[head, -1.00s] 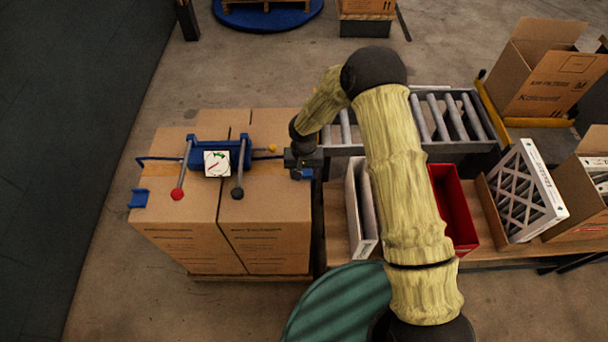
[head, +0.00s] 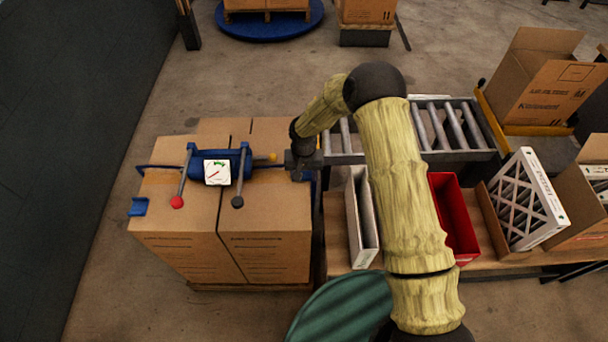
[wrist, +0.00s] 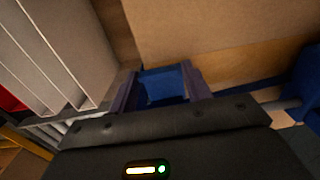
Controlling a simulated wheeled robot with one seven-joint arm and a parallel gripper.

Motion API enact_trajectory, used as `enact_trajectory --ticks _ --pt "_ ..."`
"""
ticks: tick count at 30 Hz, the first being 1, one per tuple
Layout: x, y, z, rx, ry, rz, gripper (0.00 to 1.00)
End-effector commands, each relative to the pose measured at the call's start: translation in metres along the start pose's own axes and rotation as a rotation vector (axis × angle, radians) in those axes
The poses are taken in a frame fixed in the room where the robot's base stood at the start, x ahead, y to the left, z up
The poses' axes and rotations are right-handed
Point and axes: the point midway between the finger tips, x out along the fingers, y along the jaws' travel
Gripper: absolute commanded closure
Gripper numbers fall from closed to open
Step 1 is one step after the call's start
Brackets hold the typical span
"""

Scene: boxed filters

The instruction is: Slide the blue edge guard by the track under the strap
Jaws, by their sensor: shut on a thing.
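My gripper (head: 298,172) is at the right edge of the strapped cartons, beside the roller track. In the wrist view its fingers (wrist: 160,88) are shut on the blue edge guard (wrist: 163,84), next to a carton's edge. In the head view my gripper mostly hides this guard. The blue strap (head: 160,167) runs across the carton tops through a blue tensioner (head: 228,158) with a dial. Part of the strap shows right of the fingers in the wrist view (wrist: 268,93). I cannot tell whether the held guard is under it.
Another blue guard (head: 138,206) sits at the cartons' left edge, in front of the strap. The tensioner's levers stick out towards the front. The roller track (head: 445,125), a white-framed filter (head: 361,215) and a red bin (head: 453,215) stand to the right.

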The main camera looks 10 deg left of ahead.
Motion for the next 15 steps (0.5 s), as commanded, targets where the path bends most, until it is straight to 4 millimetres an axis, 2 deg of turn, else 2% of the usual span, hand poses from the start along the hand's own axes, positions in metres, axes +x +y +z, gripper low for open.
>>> enact_trajectory --ticks 15 --pt "0.0 0.0 -0.018 0.001 0.0 -0.001 0.74"
